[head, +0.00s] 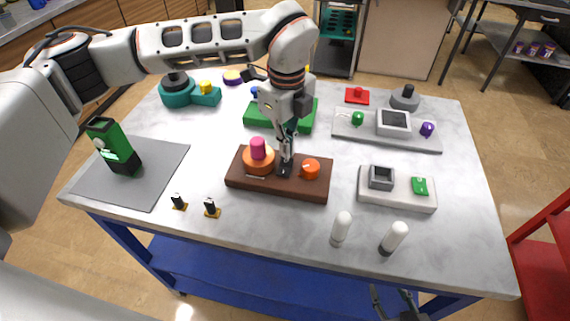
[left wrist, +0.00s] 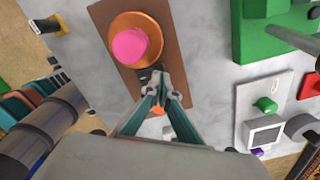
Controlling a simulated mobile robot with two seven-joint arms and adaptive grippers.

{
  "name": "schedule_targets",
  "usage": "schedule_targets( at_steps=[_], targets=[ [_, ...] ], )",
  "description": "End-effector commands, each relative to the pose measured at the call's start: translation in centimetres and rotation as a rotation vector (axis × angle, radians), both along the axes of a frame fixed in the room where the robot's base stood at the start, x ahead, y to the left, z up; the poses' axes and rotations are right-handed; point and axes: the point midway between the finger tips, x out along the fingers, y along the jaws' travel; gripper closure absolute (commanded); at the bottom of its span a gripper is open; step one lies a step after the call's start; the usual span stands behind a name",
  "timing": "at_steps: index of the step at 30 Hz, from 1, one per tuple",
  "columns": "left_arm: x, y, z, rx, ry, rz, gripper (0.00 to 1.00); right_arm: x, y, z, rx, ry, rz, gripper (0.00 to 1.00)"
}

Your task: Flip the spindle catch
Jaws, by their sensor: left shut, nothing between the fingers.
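A brown board (head: 248,184) on the table carries an orange disc (head: 249,166) with a pink knob (head: 258,147) on the left and an orange knob (head: 311,168) on the right. A small dark part (left wrist: 147,73), perhaps the spindle catch, sits between them. My left gripper (head: 285,168) points down at this part, its fingers shut and empty. In the left wrist view its fingertips (left wrist: 160,88) are at or just beside the dark part and hide some of it; contact cannot be told. My right gripper (head: 394,301) shows only partly at the bottom edge.
A green block (head: 255,118) stands behind the board. A white base (head: 390,199) with a grey socket is to the right. A grey mat (head: 160,184) with a green-black device (head: 113,146) is at left.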

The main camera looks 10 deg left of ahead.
Motion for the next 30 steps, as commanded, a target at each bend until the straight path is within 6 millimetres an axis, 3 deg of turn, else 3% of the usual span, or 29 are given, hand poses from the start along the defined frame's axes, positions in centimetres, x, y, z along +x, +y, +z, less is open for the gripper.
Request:
schedule_targets(
  at_steps=[30],
  targets=[
    [0.0,0.0,-1.4,0.000,0.000,0.000,1.00,-0.2,0.0,-1.4,0.000,0.007,0.000,0.60]
  ],
)
